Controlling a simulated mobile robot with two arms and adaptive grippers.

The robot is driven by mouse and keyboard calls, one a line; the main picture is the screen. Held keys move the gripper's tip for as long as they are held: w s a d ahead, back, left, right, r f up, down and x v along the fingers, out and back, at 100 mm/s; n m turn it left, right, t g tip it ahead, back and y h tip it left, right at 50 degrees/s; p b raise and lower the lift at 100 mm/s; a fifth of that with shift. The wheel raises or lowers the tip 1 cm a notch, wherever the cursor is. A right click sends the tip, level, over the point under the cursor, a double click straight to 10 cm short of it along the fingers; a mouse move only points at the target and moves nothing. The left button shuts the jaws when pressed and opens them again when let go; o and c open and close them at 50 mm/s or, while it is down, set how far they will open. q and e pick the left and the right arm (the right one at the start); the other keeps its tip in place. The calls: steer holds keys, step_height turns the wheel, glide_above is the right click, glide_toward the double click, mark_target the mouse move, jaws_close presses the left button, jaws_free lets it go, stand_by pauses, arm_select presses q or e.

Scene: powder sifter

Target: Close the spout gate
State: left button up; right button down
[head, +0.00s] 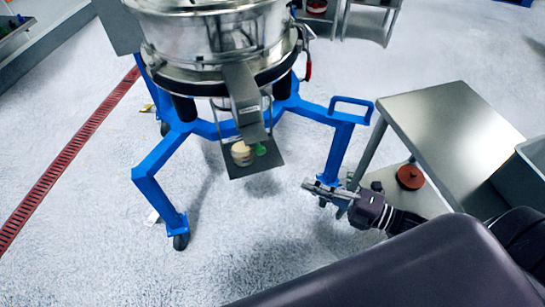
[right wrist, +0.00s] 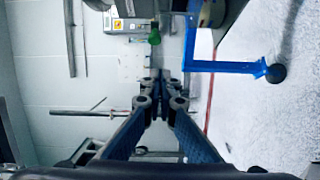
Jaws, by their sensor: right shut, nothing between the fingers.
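The steel sifter (head: 205,40) stands on a blue wheeled frame (head: 155,160). Its grey spout (head: 243,92) slopes down at the front. I cannot clearly make out the gate on the spout or tell how far it is open. A pale tub (head: 243,153) stands on a small dark shelf (head: 262,168) under the spout, with a green item (head: 261,150) beside it. My right gripper (head: 312,186) is shut and empty, to the right of and below the shelf, apart from the sifter. Its closed fingers also show in the right wrist view (right wrist: 161,82). My left gripper is not in view.
A steel table (head: 450,115) stands at the right, close to my right arm, with a grey bin (head: 525,165) at its right edge. A reddish-brown round object (head: 410,177) sits on its lower shelf. A blue frame leg (head: 335,155) stands near the gripper. The floor in front is clear.

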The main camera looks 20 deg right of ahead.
steer(key=r, duration=0.1)
steer(key=p, duration=0.1)
glide_toward(257, 153)
steer(key=s+a+x, duration=0.1)
steer(key=x, duration=0.4)
steer(key=shift+w+d+f+n, duration=0.1)
steer(key=shift+w+d+n, duration=0.05)
steer(key=shift+w, duration=0.25)
steer(key=shift+w+d+n, duration=0.1)
steer(key=shift+w+n, duration=0.05)
steer(key=shift+w, duration=0.25)
